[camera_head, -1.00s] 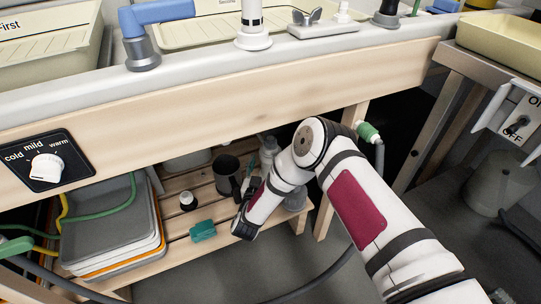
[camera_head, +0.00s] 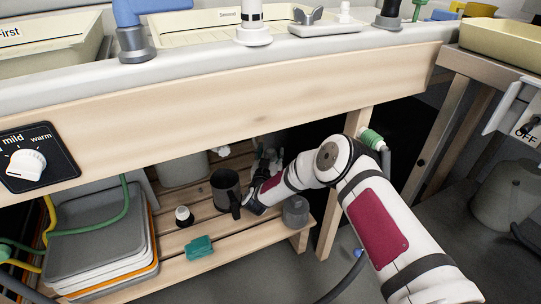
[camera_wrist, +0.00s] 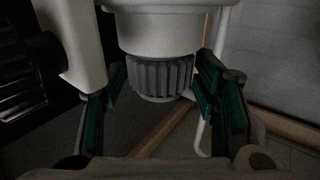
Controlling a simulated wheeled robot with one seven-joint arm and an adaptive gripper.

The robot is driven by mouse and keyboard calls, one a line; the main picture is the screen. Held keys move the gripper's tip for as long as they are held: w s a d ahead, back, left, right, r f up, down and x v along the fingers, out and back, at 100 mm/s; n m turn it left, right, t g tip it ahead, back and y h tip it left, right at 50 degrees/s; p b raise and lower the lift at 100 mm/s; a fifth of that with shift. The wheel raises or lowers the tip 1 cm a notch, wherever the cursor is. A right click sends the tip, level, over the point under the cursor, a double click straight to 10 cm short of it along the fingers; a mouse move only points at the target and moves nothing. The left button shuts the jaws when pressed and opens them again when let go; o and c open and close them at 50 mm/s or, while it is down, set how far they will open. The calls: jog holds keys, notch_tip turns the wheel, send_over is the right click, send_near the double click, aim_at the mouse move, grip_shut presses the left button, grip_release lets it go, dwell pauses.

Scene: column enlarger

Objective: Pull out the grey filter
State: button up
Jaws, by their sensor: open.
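The grey filter (camera_wrist: 160,78) shows in the wrist view as a ribbed grey piece at the bottom of a white cylindrical housing (camera_wrist: 160,28). My gripper (camera_wrist: 161,88) is open, with green-padded fingers on the left and right of the ribbed piece. A gap shows on the left; the right finger is close to the ribs, and I cannot tell whether it touches. In the head view my gripper (camera_head: 266,164) is small and dark under the sink front, above the slatted shelf. The filter cannot be made out there.
The slatted shelf (camera_head: 172,240) holds a dark mug (camera_head: 226,184), a small black-and-white bottle (camera_head: 184,217), a teal sponge (camera_head: 199,247) and a grey pot (camera_head: 295,212). The wooden sink front (camera_head: 230,105) overhangs my arm. In the wrist view, a white pipe (camera_wrist: 220,35) is right of the housing.

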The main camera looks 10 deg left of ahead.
aim_at(270, 151)
grip_shut()
dwell(0.5)
jog(key=shift+r, duration=0.35)
dwell(0.4)
jog(key=shift+r+p, duration=1.15)
jog(key=shift+r, duration=0.25)
